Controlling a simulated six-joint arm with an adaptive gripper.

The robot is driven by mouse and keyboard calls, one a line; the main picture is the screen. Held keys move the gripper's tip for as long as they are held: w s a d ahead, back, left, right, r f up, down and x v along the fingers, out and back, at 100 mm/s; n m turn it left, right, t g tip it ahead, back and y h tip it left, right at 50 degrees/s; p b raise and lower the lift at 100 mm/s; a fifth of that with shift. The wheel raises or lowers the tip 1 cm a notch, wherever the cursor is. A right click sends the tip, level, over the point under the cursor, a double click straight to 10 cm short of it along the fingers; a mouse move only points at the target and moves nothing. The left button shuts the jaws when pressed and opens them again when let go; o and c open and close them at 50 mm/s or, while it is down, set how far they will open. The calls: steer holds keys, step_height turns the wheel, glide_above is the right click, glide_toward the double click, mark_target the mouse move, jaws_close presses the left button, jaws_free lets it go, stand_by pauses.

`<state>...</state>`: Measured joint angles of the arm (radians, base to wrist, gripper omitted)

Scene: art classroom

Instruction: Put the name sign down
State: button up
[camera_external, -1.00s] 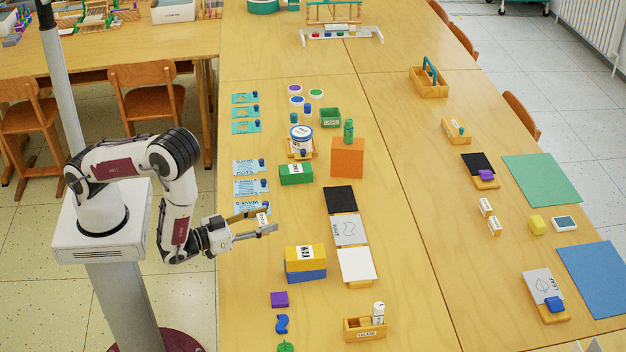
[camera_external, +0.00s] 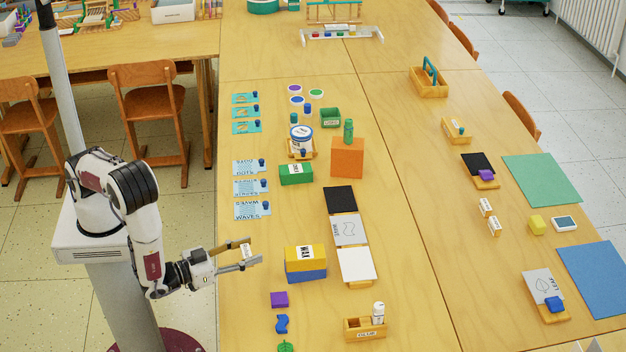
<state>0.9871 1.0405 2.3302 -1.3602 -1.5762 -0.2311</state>
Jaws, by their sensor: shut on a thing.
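The name sign (camera_external: 246,251) is a small block with a white face, held between the fingers of my gripper (camera_external: 247,256). My gripper is shut on it, above the left edge of the table (camera_external: 300,220) in the picture, left of the yellow WAX box (camera_external: 306,254) on a blue block. The lettering on the sign is too small to read. The fingers hide part of the sign, and its exact height over the table cannot be told.
Light blue cards (camera_external: 252,210) lie beyond my gripper along the left edge. A purple block (camera_external: 279,299) and blue piece (camera_external: 282,324) lie nearer. Black, grey and white panels (camera_external: 356,264) lie to the right. Bare wood lies between the cards and the purple block.

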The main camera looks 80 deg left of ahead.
steer(key=shift+a+f, duration=0.15)
steer(key=shift+a, duration=0.05)
stand_by(0.3)
glide_above(250, 284)
steer(key=shift+f, duration=2.9)
steer(key=shift+f, duration=1.9)
steer(key=shift+f, duration=0.15)
steer(key=o, duration=0.9)
